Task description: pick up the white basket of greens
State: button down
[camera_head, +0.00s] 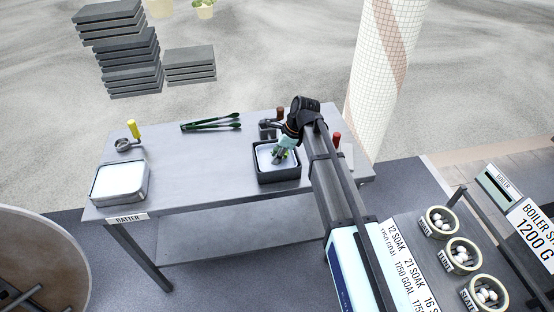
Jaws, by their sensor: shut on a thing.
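A white shape (264,156), which looks like the white basket, sits inside the tub, with small green bits at the fingertips. My gripper is shut on what appears to be this basket. The fingers and the arm hide part of it, so the exact grip point is too small to tell. The basket looks still down within the tub's walls.
On the table (200,190) are a white-filled tray (119,181), green tongs (211,122), a yellow-handled tool (132,133) and a red-topped item (336,139). A tiled column (385,70) rises behind the right end. Bowls of white pieces (461,256) stand at right. The table's middle is clear.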

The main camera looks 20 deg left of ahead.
notch_tip(320, 180, up, 18)
jog(key=b, duration=0.4)
dwell(0.7)
